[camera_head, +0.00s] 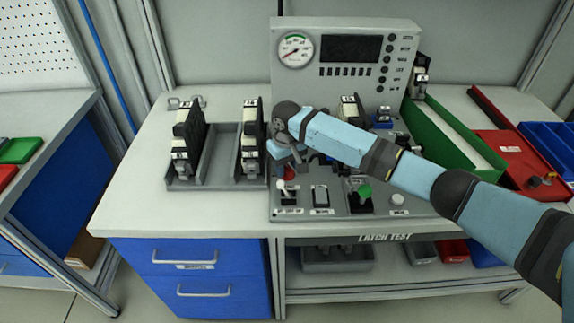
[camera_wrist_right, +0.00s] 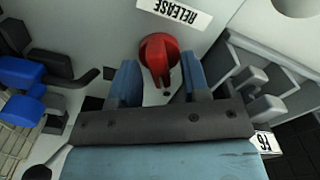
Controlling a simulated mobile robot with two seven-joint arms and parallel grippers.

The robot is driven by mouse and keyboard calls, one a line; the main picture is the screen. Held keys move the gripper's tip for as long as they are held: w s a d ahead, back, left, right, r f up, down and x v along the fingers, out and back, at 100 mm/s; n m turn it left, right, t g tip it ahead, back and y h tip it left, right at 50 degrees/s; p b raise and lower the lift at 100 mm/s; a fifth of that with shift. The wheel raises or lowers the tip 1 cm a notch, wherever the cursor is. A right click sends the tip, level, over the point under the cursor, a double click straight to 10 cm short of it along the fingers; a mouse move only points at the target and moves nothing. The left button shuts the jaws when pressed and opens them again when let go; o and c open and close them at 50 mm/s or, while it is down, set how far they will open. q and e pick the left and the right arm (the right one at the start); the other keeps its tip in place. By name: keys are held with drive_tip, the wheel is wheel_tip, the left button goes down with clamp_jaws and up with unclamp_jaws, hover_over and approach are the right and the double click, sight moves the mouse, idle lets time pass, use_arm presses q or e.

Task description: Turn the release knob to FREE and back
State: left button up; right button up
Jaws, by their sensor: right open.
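The red release knob (camera_wrist_right: 157,55) shows in the right wrist view on the grey panel (camera_wrist_right: 110,25), beside a white label reading RELEASE (camera_wrist_right: 176,11). My right gripper (camera_wrist_right: 160,80) is open, with one blue finger on each side of the knob's near part. Gaps show between the fingers and the knob, so it is not gripped. In the head view, my right gripper (camera_head: 288,158) is over the left part of the test panel, and only a bit of the red knob (camera_head: 286,173) shows below it. The FREE mark cannot be read. My left gripper is not in view.
The upright console (camera_head: 345,75) with a gauge (camera_head: 296,50) stands behind. Rocker switches, a green knob (camera_head: 364,191) and a white button (camera_head: 397,198) are at the panel's front. A grey rack (camera_head: 217,165) with black-and-white units is left. A green bin (camera_head: 450,140) is right.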

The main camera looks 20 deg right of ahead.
clamp_jaws()
